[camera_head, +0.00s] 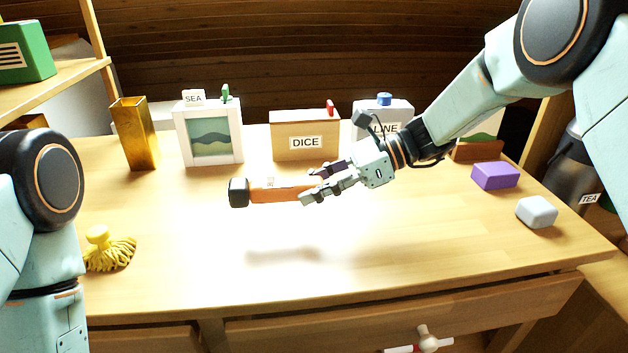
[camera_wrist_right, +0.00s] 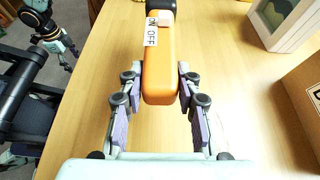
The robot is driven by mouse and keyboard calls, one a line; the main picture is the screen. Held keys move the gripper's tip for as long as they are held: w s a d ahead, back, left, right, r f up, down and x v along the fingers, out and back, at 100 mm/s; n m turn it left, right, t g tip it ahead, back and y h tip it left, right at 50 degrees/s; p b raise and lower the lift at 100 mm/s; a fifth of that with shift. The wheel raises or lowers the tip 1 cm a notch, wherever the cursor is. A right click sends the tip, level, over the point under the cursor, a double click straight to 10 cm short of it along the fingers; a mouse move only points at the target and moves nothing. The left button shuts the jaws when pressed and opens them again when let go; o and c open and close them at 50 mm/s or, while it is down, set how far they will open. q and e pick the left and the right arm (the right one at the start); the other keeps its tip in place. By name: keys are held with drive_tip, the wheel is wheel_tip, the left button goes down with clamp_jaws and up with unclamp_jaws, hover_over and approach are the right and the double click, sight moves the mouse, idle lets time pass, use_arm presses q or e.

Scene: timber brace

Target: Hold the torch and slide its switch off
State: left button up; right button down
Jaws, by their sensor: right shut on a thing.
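The torch (camera_head: 280,191) has an orange body and a black head (camera_head: 238,192). It is held level above the desk, its head toward the left, and casts a shadow below. My right gripper (camera_head: 312,185) is shut on the tail end of the torch. In the right wrist view the orange body (camera_wrist_right: 161,75) sits between the two fingers of my right gripper (camera_wrist_right: 161,90). A white label with ON and OFF (camera_wrist_right: 151,34) lies beside a pale switch (camera_wrist_right: 166,19) near the black head.
Along the back of the desk (camera_head: 300,285) stand a brass vase (camera_head: 134,135), a SEA picture frame (camera_head: 183,140), a DICE box (camera_head: 290,125) and a LINE box (camera_head: 400,110). A yellow brush (camera_head: 108,252) lies left; purple (camera_head: 495,176) and grey (camera_head: 537,212) blocks lie right. The front middle is clear.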

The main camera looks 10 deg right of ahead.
sight(314, 222)
drive_tip(key=shift+f+b, duration=1.1)
drive_tip(key=shift+f, duration=2)
drive_tip(key=c, duration=0.9)
unclamp_jaws()
drive_tip(key=shift+f, duration=0.1)
drive_tip(key=shift+o, duration=0.3)
drive_tip(key=shift+d, duration=0.1)
